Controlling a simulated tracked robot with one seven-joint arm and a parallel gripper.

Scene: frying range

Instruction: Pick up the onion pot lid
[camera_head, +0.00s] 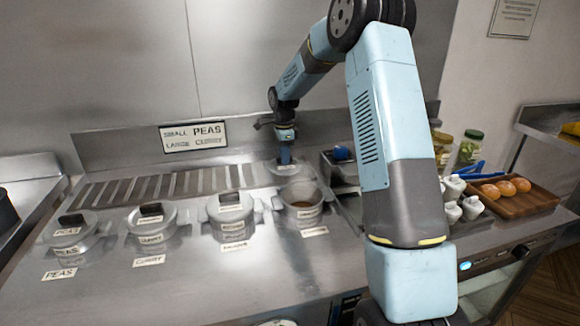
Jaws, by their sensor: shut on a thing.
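My gripper (285,152) is shut on a round grey lid (297,170) with a small label, just behind the open pot. I take it for the onion pot lid; its writing is too small to read. The uncovered metal pot (302,212) stands at the right end of the pot row, with brownish contents showing. The lid is apart from this pot's rim. I cannot tell whether it hangs in the air or touches the surface behind. The fingers hide the lid's handle.
Three lidded pots stand to the left: peas (71,230), curry (152,218) and one with an unclear label (231,208). A slatted strip (150,188) runs behind them. White shakers (453,188) and a brown tray (520,204) with orange-brown items stand right.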

